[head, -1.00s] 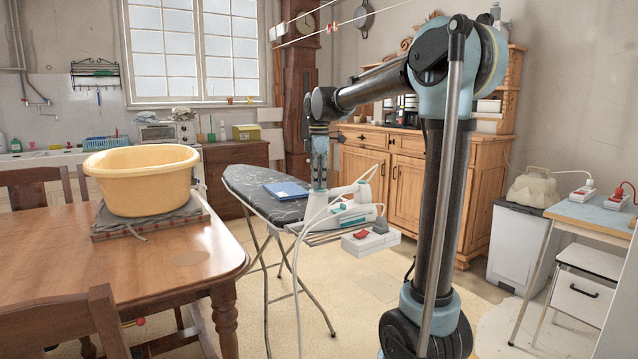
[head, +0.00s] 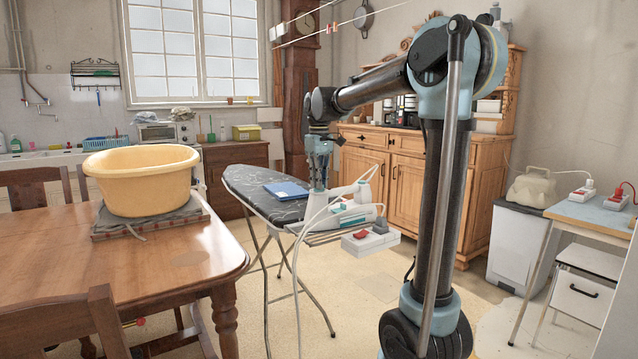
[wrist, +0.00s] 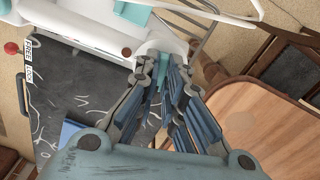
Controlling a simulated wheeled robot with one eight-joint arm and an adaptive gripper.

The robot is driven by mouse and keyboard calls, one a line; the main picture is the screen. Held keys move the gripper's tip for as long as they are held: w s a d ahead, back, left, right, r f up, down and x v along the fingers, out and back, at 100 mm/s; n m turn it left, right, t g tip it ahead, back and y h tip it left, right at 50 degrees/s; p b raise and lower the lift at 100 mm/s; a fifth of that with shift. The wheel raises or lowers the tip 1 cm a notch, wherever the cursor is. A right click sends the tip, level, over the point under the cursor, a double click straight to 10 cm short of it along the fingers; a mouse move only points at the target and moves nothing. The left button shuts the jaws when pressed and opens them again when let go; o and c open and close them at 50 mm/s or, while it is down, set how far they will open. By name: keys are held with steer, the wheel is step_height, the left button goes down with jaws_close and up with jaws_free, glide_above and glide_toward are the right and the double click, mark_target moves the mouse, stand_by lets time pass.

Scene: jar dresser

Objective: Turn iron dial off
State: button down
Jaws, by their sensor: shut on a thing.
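The white and teal iron (head: 352,213) rests at the near right end of the ironing board (head: 246,186) in the head view. In the wrist view its white body (wrist: 85,32) fills the upper left. My gripper (head: 318,187) points down over the white end of the iron. In the wrist view my gripper (wrist: 170,62) is closed in around a small teal part at that end, which looks like the iron dial (wrist: 160,70). The fingers cover much of it, and its setting cannot be read.
A blue flat item (head: 287,190) lies on the board. A white cord loops from the iron to the floor. The wooden table (head: 165,262) with a yellow tub (head: 142,182) stands at left.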

steer(key=m, duration=0.4)
steer(key=shift+m, duration=0.4)
steer(key=m, duration=1)
steer(key=shift+m, duration=0.4)
steer(key=m, duration=0.4)
steer(key=shift+d+m, duration=0.1)
steer(key=shift+m, duration=0.2)
steer(key=c, duration=1.7)
jaws_free()
